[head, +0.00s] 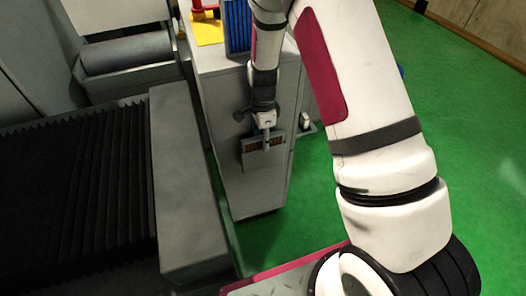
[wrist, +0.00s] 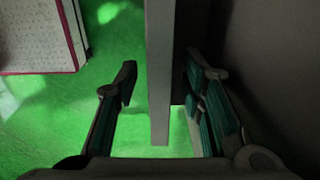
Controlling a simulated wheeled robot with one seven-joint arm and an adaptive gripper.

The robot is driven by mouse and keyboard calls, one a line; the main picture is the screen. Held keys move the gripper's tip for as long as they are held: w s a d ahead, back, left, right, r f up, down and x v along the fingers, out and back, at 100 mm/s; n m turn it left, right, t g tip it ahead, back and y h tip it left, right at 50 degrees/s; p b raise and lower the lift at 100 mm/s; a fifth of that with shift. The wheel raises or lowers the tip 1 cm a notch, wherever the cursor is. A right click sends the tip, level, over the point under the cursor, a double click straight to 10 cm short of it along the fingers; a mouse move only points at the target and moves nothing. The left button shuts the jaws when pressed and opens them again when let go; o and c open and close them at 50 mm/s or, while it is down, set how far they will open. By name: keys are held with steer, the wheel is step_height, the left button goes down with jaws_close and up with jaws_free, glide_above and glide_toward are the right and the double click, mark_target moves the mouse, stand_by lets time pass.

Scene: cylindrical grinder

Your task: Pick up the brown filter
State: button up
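The brown filter (head: 255,147) shows in the head view as a small brown grille in a grey frame on the side of the grey cabinet, partly covered by my gripper. My gripper (head: 266,140) is right in front of it, pointing down. In the wrist view my gripper (wrist: 160,82) has its two fingers well apart, with gaps on both sides of a narrow grey bar (wrist: 158,110) standing between them. I cannot tell whether this bar is part of the filter. No brown surface shows in the wrist view.
The grey cabinet (head: 240,190) carries a blue ribbed part (head: 238,25) and a yellow plate (head: 208,30) on top. The grinder with black bellows (head: 80,190) stands to the left. Green floor (head: 470,130) is open to the right.

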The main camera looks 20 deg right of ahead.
jaws_close()
stand_by(0.3)
